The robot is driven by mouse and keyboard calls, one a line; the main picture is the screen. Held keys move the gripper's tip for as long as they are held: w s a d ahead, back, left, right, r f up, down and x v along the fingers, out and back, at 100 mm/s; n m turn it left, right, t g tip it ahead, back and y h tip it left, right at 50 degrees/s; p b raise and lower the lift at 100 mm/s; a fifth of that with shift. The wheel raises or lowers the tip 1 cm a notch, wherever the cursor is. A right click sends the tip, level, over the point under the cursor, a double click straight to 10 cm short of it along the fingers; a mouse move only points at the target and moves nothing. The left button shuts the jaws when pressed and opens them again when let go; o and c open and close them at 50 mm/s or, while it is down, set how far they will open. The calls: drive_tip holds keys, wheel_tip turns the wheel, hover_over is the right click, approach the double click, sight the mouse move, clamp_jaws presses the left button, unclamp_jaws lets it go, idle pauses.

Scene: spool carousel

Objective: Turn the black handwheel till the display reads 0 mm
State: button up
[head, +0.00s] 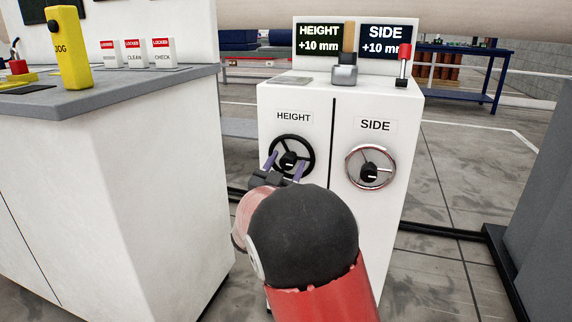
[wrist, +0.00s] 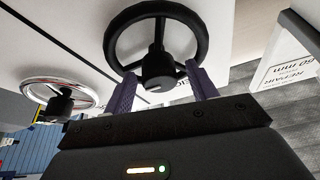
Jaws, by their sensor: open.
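The black handwheel (head: 311,152) is on the left of the white cabinet's front, under the HEIGHT label (head: 294,118). The HEIGHT display (head: 318,39) above it reads +10 mm. My gripper (head: 285,167) is at the lower part of this wheel, fingers apart on either side of the hub in the picture. In the wrist view the black handwheel (wrist: 203,32) is ahead, and my open gripper (wrist: 163,88) has its two purple fingers left and right of the hub (wrist: 158,68). Whether they touch it I cannot tell.
A chrome handwheel (head: 347,172) under the SIDE label is close on the right. The SIDE display (head: 388,38) shows +10 mm. A lever with a red knob (head: 404,52) stands on the cabinet top. A grey-topped counter (head: 130,92) stands at the left.

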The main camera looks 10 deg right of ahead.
drive_tip(key=shift+c, duration=0.3)
drive_tip(key=c, duration=0.9)
drive_tip(key=shift+d+n, duration=0.1)
drive_tip(key=shift+n, duration=0.4)
drive_tip(key=n+y, duration=0.1)
drive_tip(key=n, duration=0.1)
drive_tip(key=n+t+y, duration=0.1)
drive_tip(key=n, duration=0.1)
drive_tip(key=shift+t, duration=0.3)
drive_tip(key=n+y, duration=0.1)
drive_tip(key=n, duration=0.2)
drive_tip(key=n+t+y, duration=0.1)
drive_tip(key=n+y, duration=0.1)
drive_tip(key=n, duration=0.1)
drive_tip(key=shift+n+y, duration=0.3)
drive_tip(key=n+y+p, duration=0.1)
drive_tip(key=n, duration=0.2)
drive_tip(key=n+y, duration=0.1)
drive_tip(key=n, duration=0.1)
drive_tip(key=shift+r+n+y+p, duration=0.1)
drive_tip(key=shift+n+y+p, duration=0.3)
drive_tip(key=shift+n+g+y+p, duration=0.55)
drive_tip(key=shift+n+p, duration=0.25)
drive_tip(key=shift+n, duration=1.3)
